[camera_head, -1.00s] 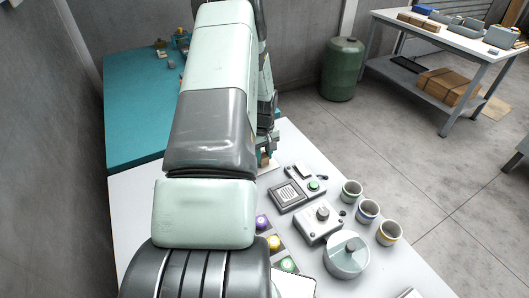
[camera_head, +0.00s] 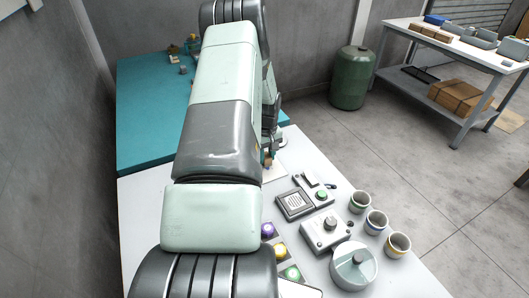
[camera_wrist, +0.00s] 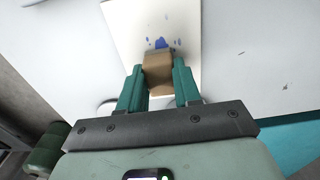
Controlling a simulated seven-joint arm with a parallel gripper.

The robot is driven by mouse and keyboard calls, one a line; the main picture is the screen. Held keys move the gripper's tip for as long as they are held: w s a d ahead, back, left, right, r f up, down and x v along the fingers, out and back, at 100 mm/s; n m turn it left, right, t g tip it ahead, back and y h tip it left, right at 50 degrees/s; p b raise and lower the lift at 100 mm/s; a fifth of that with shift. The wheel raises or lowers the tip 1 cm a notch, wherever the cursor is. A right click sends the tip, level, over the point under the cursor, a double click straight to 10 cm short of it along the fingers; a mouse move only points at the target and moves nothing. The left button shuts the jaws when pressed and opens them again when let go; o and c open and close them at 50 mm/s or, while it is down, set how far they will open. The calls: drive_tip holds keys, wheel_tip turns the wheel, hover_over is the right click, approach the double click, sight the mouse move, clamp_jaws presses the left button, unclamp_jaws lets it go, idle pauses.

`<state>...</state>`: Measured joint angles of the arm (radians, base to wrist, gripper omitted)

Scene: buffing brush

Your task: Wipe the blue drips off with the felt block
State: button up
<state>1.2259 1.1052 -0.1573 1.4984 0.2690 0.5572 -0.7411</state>
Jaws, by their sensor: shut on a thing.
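My gripper (camera_wrist: 160,88) has teal fingers and is shut on a tan-brown felt block (camera_wrist: 158,70) in the wrist view. Blue drips (camera_wrist: 161,43) lie on a pale cream panel (camera_wrist: 125,22), just beyond the block's far edge. A larger blue patch sits close to that edge, with small specks around it. I cannot tell whether the block touches the panel. In the head view my arm hides most of the gripper, and only a corner of the panel (camera_head: 277,172) shows beside it.
On the white table (camera_head: 140,215) stand a grey device with a green button (camera_head: 321,195), a grey box with a knob (camera_head: 326,234), a round lidded pot (camera_head: 353,266) and three cups (camera_head: 376,222). Coloured buttons (camera_head: 268,230) sit near my arm. A teal surface (camera_head: 145,120) adjoins the table.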

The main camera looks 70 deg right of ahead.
drive_tip(key=s+a, duration=0.3)
drive_tip(key=shift+s+a, duration=0.2)
drive_tip(key=shift+s, duration=0.05)
drive_tip(key=shift+a+r, duration=0.1)
drive_tip(key=shift+r, duration=0.1)
wheel_tip(320, 180, up, 8)
drive_tip(key=shift+f, duration=0.15)
idle(0.3)
